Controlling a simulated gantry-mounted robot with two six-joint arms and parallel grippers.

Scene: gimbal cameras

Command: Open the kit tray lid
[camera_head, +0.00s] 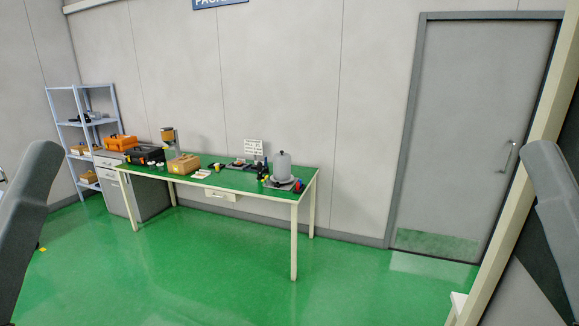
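A green-topped table (220,178) with pale legs stands against the far wall, well away from me. I cannot tell for certain which thing is the kit tray. A black case (146,155) lies at the table's left end, and flat dark items (238,164) lie near the middle. A grey domed object (283,167) sits on a dark base at the right end. Whether any lid is open or shut is too small to tell. Parts of my two arms show at the left and right edges. Neither gripper is in view.
A cardboard box (184,164) stands on the table. An orange case (121,142) sits on a grey cabinet (118,188) beside blue-grey shelves (85,122). A closed grey door (471,140) is at the right. The green floor (210,270) before the table is clear.

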